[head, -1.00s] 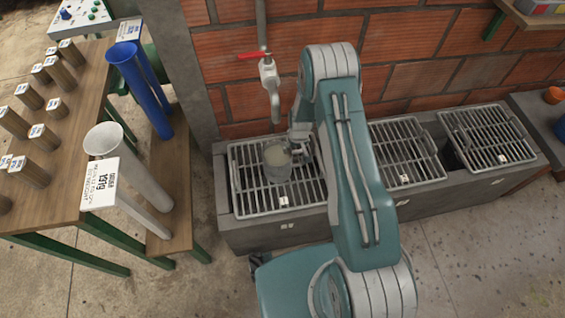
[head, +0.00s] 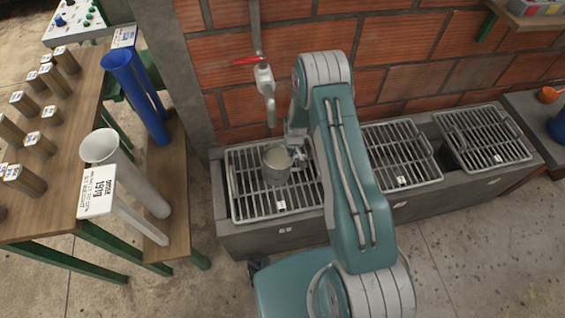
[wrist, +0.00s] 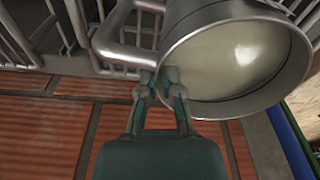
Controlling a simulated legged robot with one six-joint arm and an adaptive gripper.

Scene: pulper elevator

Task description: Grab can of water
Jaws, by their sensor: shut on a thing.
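The can (head: 277,166) is a grey metal mug with a side handle and pale, cloudy liquid inside. In the head view it is upright over the left grate, below and slightly right of the tap. My gripper (head: 298,150) is at its right side. In the wrist view the can (wrist: 190,15) fills the upper right, with its handle (wrist: 122,50) to the left. My gripper (wrist: 165,82) is shut on the handle close to the can's wall. Whether the can's base touches the grate cannot be told.
A tap with a red lever (head: 264,80) hangs on the brick wall above the left grate (head: 245,195). More grates (head: 400,155) run right along the trough. A wooden table (head: 85,130) with labelled cylinders is at the left, beside blue (head: 135,90) and white (head: 135,175) tubes.

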